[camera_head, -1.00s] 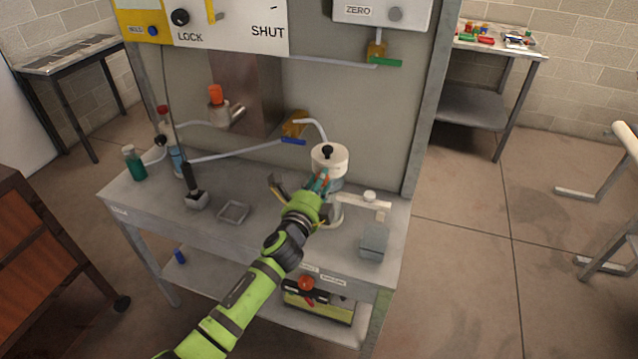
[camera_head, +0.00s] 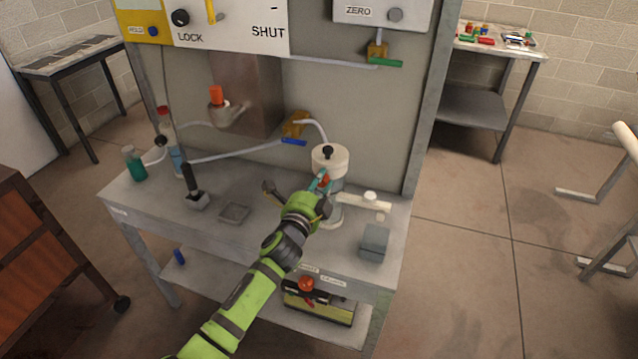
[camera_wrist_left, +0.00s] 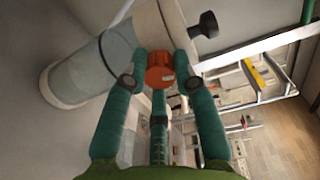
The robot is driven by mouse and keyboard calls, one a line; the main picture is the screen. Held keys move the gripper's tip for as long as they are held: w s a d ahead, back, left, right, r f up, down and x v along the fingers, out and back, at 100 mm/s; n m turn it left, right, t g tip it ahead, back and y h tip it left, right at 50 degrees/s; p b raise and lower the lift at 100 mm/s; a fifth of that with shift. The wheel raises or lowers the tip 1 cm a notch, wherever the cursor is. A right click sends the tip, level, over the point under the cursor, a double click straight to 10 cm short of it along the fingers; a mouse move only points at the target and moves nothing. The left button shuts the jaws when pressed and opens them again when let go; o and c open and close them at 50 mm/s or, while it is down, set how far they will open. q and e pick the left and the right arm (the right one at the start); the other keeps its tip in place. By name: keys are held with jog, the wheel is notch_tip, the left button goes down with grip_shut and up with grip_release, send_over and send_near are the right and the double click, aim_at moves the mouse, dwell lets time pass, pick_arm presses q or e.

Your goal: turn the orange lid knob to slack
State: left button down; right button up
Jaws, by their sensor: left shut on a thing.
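A white and grey cylindrical vessel (camera_head: 331,160) with a black top knob (camera_head: 327,152) stands on the bench. A small orange-red knob (camera_head: 323,181) is on its side facing me, and shows larger in the left wrist view (camera_wrist_left: 160,70). My left gripper (camera_head: 321,183) reaches it from the front. Its green fingers are shut on the orange knob, on both sides of it, with the third finger below in the wrist view. The fingers partly hide the knob, so its marking cannot be read. My right gripper is not in view.
A pale lever arm (camera_head: 362,202) and a grey box (camera_head: 375,242) are close to the right of my gripper. A black-handled lever (camera_head: 190,180) and a shallow tray (camera_head: 234,213) are to the left. An orange-capped pipe fitting (camera_head: 216,95) is behind.

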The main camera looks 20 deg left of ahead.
pick_arm(q)
jog(key=shift+s+d+f, duration=0.1)
jog(key=shift+d+f, duration=0.15)
jog(key=shift+f, duration=0.05)
jog(key=c, duration=1)
grip_release()
jog(key=shift+r, duration=0.15)
jog(key=shift+s+a, duration=0.1)
jog(key=shift+s, duration=0.05)
jog(key=s, duration=1.1)
jog(key=shift+s+a+r, duration=0.15)
jog(key=shift+s+r, duration=0.15)
